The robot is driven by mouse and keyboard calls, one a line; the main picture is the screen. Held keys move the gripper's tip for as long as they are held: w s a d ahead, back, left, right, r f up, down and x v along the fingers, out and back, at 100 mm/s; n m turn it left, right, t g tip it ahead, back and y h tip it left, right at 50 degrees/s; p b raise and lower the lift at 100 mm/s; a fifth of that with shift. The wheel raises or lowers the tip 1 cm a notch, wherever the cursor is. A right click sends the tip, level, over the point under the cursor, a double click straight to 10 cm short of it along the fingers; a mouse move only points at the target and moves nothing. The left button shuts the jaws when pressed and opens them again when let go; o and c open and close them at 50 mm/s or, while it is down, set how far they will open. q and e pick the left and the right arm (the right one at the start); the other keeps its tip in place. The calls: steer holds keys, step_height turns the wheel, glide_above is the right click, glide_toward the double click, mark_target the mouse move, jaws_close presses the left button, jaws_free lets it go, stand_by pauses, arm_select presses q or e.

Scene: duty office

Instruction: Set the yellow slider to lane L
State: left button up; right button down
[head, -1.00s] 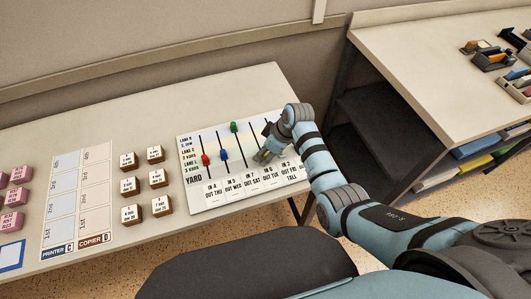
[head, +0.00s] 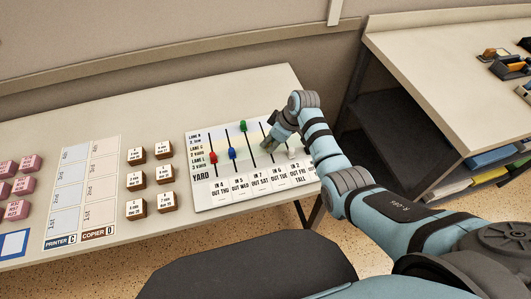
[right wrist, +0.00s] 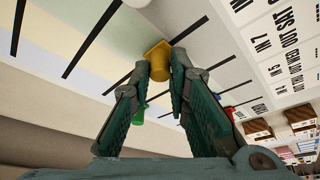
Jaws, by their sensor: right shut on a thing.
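The sliding board (head: 203,198) lies on the table with upright slots and lane labels N, C and L at its left. The yellow slider (right wrist: 157,62) sits on its dark slot, between my right fingertips in the right wrist view. My right gripper (right wrist: 160,72) is shut on it; in the head view the gripper (head: 270,142) covers the slider. The slider is near the pale green band; its exact lane is unclear. The red slider (head: 213,158) and blue slider (head: 232,153) sit lower than the green slider (head: 243,126). My left gripper is not in view.
Left of the board stand several brown-sided white blocks (head: 165,201), a printer and copier chart (head: 64,203) and pink blocks (head: 16,210). A second desk (head: 430,60) stands at the right. The table behind the board is clear.

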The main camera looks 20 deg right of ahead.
steer(key=shift+w+f, duration=0.1)
steer(key=shift+w, duration=0.45)
steer(key=shift+s, duration=0.1)
steer(key=c, duration=1.5)
jaws_free()
steer(key=shift+c, duration=0.2)
steer(key=v, duration=1.2)
